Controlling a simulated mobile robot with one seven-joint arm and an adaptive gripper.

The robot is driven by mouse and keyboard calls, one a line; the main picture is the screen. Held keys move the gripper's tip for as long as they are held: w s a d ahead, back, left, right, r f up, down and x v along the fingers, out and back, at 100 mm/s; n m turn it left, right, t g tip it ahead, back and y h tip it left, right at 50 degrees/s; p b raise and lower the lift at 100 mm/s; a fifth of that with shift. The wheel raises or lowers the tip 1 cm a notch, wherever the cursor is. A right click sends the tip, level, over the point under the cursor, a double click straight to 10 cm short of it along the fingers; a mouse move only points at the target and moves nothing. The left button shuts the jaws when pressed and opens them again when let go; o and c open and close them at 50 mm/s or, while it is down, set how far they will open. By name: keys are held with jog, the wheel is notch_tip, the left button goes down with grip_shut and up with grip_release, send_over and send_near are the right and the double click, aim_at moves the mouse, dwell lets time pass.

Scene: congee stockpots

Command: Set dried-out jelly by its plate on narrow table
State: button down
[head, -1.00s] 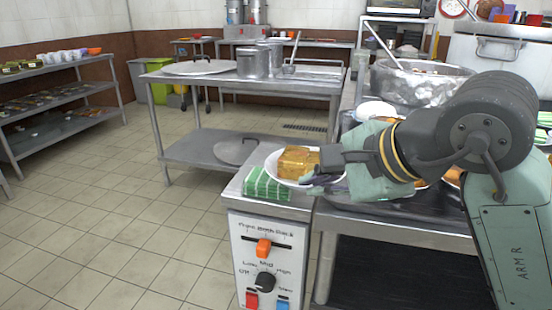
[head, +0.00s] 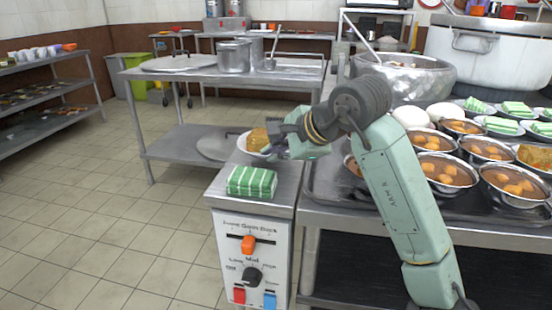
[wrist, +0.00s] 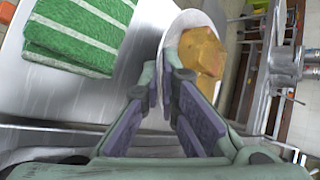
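The amber jelly block (head: 258,138) sits on a white plate (head: 242,144) at the far end of the narrow table (head: 222,188). In the wrist view the jelly (wrist: 203,53) is on the plate (wrist: 192,19). My gripper (head: 275,148) reaches in from the right and its fingers (wrist: 165,78) lie on both sides of the plate's near rim, shut on it. The jelly is beyond the fingertips, untouched by them. I cannot tell whether the plate touches the table top; its underside is hidden.
A green-and-white striped folded cloth (head: 252,181) lies on the table's near part. The table's front has knobs and switches (head: 250,262). A crowded counter with several bowls (head: 447,170) is at right. A steel table (head: 290,75) stands behind.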

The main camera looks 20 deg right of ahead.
jog(key=shift+f, duration=0.8)
jog(key=shift+f, duration=0.1)
jog(key=c, duration=2.1)
grip_release()
jog(key=v, duration=1.2)
